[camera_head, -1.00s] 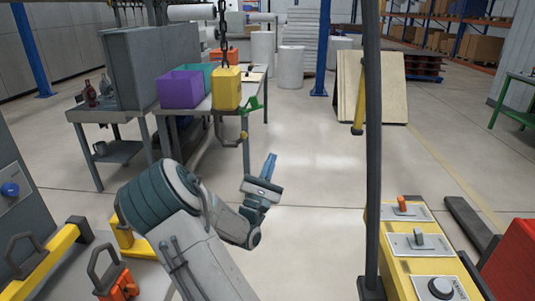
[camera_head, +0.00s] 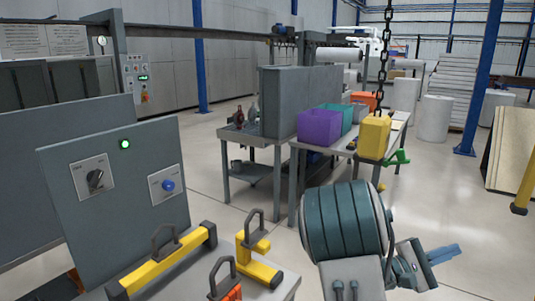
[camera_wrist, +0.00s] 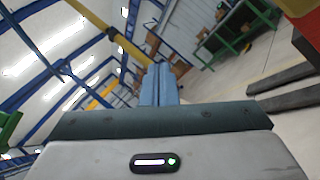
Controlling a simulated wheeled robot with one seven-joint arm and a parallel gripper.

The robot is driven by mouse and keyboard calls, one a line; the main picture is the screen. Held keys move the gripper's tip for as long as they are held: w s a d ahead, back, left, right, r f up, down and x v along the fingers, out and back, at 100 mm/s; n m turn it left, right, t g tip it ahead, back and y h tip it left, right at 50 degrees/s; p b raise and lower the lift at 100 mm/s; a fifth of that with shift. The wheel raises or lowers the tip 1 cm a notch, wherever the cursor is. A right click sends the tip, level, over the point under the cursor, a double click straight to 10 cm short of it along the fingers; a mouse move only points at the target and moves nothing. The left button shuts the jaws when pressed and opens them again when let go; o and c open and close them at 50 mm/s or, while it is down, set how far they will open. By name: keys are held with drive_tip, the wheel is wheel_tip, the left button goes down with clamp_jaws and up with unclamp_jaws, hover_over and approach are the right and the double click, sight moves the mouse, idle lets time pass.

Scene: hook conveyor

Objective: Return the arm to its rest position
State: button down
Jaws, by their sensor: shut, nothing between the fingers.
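My gripper (camera_head: 444,254) is at the lower right of the head view, past the teal-banded part of my arm. Its blue fingers are together with nothing between them, and they point right over open floor. In the wrist view the fingers (camera_wrist: 158,85) stand shut and empty above the grey gripper body. My arm is bent and clear of the table and of the hanging yellow container. The near part of my arm is cut off by the bottom edge of the head view.
A yellow container (camera_head: 374,137) hangs from a chain beside a table with purple (camera_head: 319,127) and teal bins. A grey control panel (camera_head: 120,195) with a knob and blue button stands left. Yellow handled parts (camera_head: 160,262) lie at the front.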

drive_tip(key=s+a+f+m+g+y, duration=0.2)
drive_tip(key=s+a+f+m+y, duration=0.15)
drive_tip(key=s+y, duration=0.35)
drive_tip(key=s+a+f+m+g+y, duration=0.2)
drive_tip(key=s+a+f+m+y, duration=0.1)
drive_tip(key=s+a+f+y, duration=0.25)
drive_tip(key=s+a+r+m+t+y, duration=0.1)
drive_tip(key=a+r+t+y, duration=0.1)
drive_tip(key=a, duration=0.7)
drive_tip(key=s+a+r+m+t+y, duration=0.1)
drive_tip(key=a+r+t+y, duration=0.1)
drive_tip(key=a+t+y, duration=0.2)
drive_tip(key=a+y+p, duration=0.1)
drive_tip(key=a+y, duration=0.2)
drive_tip(key=a, duration=0.2)
drive_tip(key=shift+s+r, duration=0.3)
drive_tip(key=shift+r, duration=0.05)
drive_tip(key=shift+y, duration=0.25)
